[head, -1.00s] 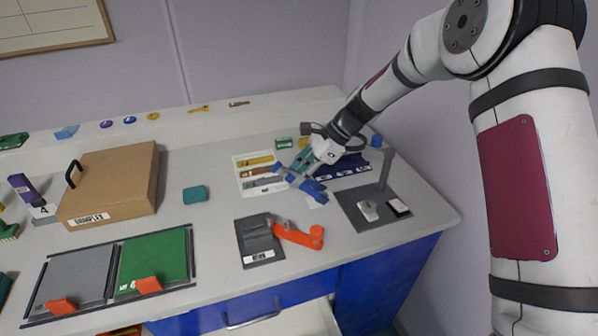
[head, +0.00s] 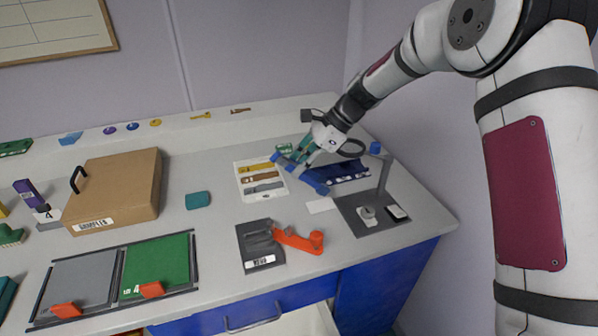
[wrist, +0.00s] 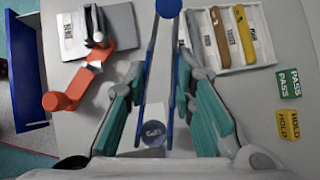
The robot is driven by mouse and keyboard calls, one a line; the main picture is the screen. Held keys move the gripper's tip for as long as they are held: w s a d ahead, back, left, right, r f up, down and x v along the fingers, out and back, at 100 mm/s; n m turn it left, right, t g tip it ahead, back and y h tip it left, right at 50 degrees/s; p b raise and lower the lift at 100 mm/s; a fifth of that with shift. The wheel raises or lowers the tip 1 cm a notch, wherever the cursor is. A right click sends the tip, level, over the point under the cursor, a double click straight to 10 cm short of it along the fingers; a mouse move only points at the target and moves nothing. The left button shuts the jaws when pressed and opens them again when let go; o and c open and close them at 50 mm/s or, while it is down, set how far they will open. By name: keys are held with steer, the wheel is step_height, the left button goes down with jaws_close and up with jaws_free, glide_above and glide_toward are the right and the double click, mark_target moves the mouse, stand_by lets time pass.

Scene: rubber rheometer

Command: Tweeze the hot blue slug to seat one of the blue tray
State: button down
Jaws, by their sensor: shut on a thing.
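My gripper (head: 300,155) is shut on a pair of blue tweezers (head: 316,184), above the right part of the bench. In the wrist view the tweezers' two long blue arms (wrist: 174,75) run between my green-padded fingers (wrist: 165,95). A round blue end shows at the top of that view, and a blue disc lies low between the fingers. I cannot tell whether either is the slug. The dark blue tray (head: 350,171) lies just right of and behind the tweezers in the head view, partly covered by my gripper. Seat one cannot be made out.
A white holder (head: 243,183) with coloured strips lies left of my gripper. A grey stand (head: 360,217) with an upright post is at right. A dark plate (head: 262,260) with an orange lever (head: 304,241) is in front.

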step_height(320, 180, up, 7)
steer(key=p, duration=0.1)
steer(key=shift+f, duration=0.15)
stand_by(0.4)
steer(key=w+m+t+h+b, duration=0.1)
steer(key=w+m+t+b, duration=0.2)
steer(key=w+m, duration=0.6)
steer(key=w+t, duration=0.2)
steer(key=w, duration=0.6)
steer(key=shift+w+d+r+t+h+b, duration=0.15)
steer(key=shift+w+r+t+h+b, duration=0.05)
steer(key=shift+w+t+h+b, duration=0.15)
step_height(320, 180, down, 9)
steer(key=shift+b, duration=0.45)
